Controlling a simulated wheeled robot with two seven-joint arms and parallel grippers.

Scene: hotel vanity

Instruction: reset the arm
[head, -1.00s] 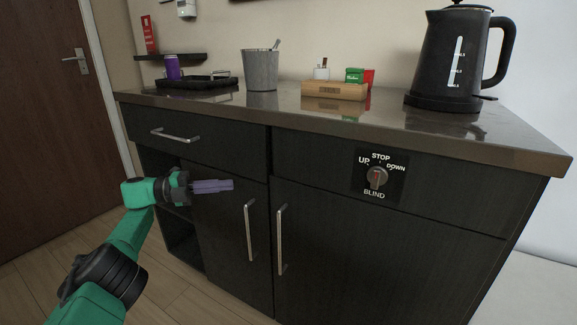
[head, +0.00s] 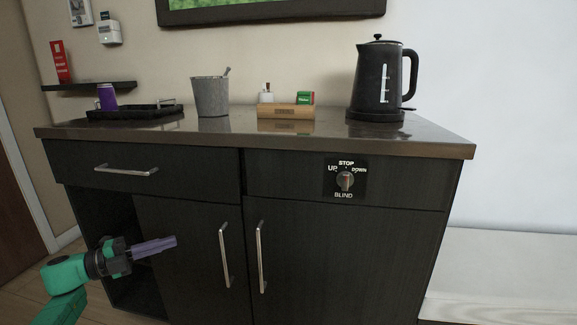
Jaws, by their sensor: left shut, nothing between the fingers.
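My left arm comes in from the lower left in the head view. My left gripper (head: 153,247) has purple-grey fingers that are shut with nothing between them. They point right, in front of the dark cabinet (head: 188,215), left of the door handles and below the drawer handle. My right gripper is out of view.
On the counter (head: 233,128) stand a black kettle (head: 378,82), a wooden box (head: 286,111), a grey bucket (head: 210,97), a black tray (head: 135,113) and a purple can (head: 107,97). A blind switch (head: 345,181) is on the cabinet front. An open shelf recess (head: 125,285) is behind my gripper.

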